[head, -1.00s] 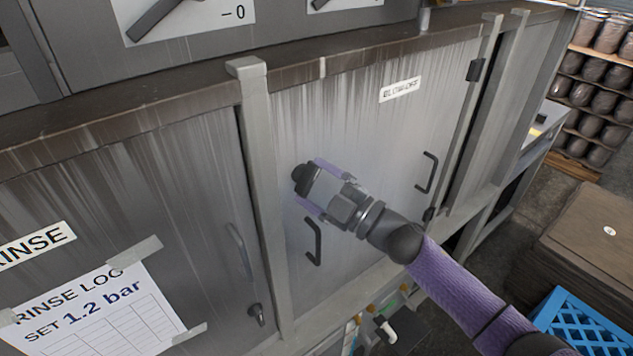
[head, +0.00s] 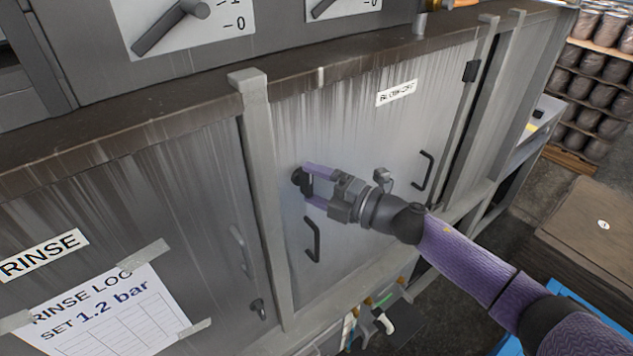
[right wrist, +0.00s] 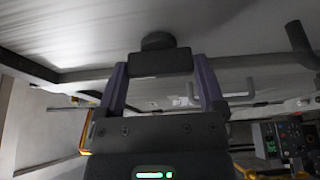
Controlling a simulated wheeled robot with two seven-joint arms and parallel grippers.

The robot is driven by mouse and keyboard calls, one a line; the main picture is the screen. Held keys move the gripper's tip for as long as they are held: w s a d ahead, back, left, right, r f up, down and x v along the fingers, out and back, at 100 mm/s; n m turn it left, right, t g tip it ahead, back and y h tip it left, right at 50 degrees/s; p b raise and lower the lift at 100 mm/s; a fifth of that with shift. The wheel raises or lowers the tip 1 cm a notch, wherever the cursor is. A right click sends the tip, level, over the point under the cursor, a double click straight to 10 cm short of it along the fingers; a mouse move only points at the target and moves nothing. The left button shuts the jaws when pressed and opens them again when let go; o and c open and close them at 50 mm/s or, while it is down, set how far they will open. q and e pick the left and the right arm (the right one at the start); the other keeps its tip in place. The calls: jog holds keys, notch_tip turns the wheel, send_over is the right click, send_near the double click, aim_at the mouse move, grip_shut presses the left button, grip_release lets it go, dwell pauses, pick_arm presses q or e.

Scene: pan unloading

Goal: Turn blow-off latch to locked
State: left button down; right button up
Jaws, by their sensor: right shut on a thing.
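The blow-off latch (head: 298,177) is a dark knob with a short bar, at the left edge of the grey door labelled BLOW-OFF (head: 396,92). My right gripper (head: 309,186) comes in from the right, with its purple fingers shut on the latch bar. In the head view the bar looks roughly upright, partly covered by the fingertips. In the right wrist view the latch bar (right wrist: 160,64) spans between the two fingertips, with its round base (right wrist: 158,41) behind it. I cannot tell from these frames which latch position is locked. My left gripper is not in view.
A dark door handle (head: 313,240) hangs just below my right gripper, and another handle (head: 424,170) is at the door's right. A frame post (head: 262,190) stands left of the latch. The RINSE door (head: 130,190) with its taped log sheet lies further left.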

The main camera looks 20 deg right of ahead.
dwell(0.4)
jog(key=o, duration=1)
jog(key=shift+c, duration=0.2)
jog(key=b+v, duration=0.2)
jog(key=v, duration=0.8)
